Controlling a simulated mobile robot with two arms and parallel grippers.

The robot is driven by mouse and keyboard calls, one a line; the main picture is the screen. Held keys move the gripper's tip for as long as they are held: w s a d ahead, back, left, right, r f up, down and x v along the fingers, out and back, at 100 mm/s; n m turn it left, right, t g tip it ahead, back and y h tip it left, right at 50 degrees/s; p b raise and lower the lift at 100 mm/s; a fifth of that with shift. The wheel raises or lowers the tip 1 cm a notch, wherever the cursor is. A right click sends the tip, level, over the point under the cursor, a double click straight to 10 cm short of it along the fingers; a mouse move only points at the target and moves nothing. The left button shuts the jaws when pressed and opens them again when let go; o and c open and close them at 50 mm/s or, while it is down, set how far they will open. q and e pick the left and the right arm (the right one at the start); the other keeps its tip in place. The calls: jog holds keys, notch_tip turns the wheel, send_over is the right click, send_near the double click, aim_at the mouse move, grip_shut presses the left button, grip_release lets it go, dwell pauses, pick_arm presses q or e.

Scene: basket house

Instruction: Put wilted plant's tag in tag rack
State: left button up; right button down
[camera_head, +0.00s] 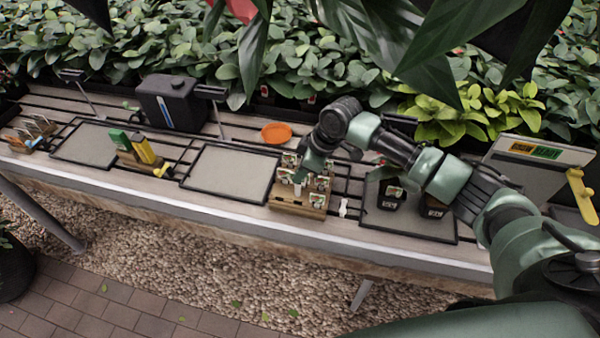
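The wooden tag rack (298,208) stands on the bench right of centre, with several small pale tags in it. My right gripper (301,178) points down at the rack from above and hides part of it. A small white piece shows just below its fingertips; I cannot tell whether it is held or stands in the rack. Two dark pots with labels, a left one (391,197) and a right one (433,209), stand on a tray (408,228) right of the rack. My arm partly covers them, and I cannot tell which plant is wilted. My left gripper is out of view.
Left of the rack are an empty tray (230,176), a wooden holder with green and yellow tools (140,150), a black canister (172,102) and an orange dish (276,133). A small white item (343,208) lies right of the rack. Leaves hang at the top.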

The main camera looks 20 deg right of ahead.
aim_at(300, 184)
jog(key=shift+f+b, duration=0.75)
jog(key=shift+f, duration=1.2)
jog(key=shift+f+b, duration=0.8)
jog(key=shift+f, duration=0.95)
jog(key=c, duration=1.5)
grip_release()
jog(key=shift+c, duration=0.2)
